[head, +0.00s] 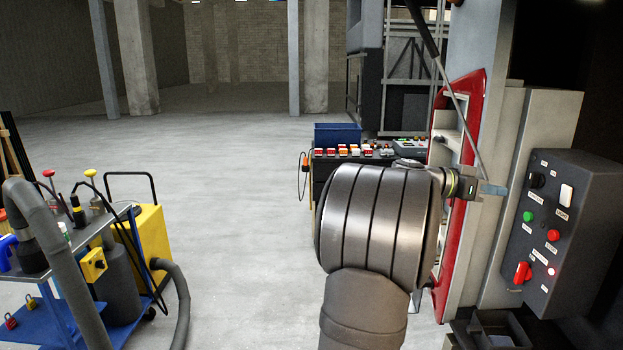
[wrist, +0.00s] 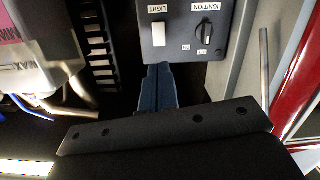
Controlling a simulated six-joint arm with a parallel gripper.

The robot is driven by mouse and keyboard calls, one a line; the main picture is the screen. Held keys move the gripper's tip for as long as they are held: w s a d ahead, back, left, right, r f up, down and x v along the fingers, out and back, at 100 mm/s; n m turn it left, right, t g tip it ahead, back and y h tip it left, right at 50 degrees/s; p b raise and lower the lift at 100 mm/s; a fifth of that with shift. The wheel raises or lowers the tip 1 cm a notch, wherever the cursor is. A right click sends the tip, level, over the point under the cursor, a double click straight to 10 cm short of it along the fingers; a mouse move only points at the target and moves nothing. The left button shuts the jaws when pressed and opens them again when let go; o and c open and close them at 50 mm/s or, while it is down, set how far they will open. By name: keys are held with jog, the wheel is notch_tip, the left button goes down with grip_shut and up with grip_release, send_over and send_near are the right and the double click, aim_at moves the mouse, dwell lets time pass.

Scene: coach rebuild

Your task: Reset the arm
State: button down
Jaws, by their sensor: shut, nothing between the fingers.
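My arm reaches in from the bottom of the head view. My gripper (head: 494,189) points right, towards a grey control box (head: 590,215) on the coach's side. In the wrist view my gripper (wrist: 163,68) shows as two blue-grey fingers close together with nothing between them. The fingertips lie just below the box's lower edge in that picture. The box there bears a white light switch (wrist: 158,34) and a black ignition knob (wrist: 204,28). I cannot tell whether the fingers touch the box.
Green button (head: 528,216), red button (head: 553,235) and red switch (head: 522,272) sit lower on the box. A red-edged frame (head: 470,90) stands close beside my wrist. A blue trolley (head: 45,325) and yellow machine (head: 152,235) are left. Floor (head: 240,180) between is clear.

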jog(key=a+r+n, duration=0.2)
jog(key=a+n, duration=0.9)
jog(key=n, duration=1.2)
jog(key=shift+w+r+n, duration=0.15)
jog(key=shift+r+n, duration=0.1)
jog(key=shift+n, duration=0.05)
dwell(0.3)
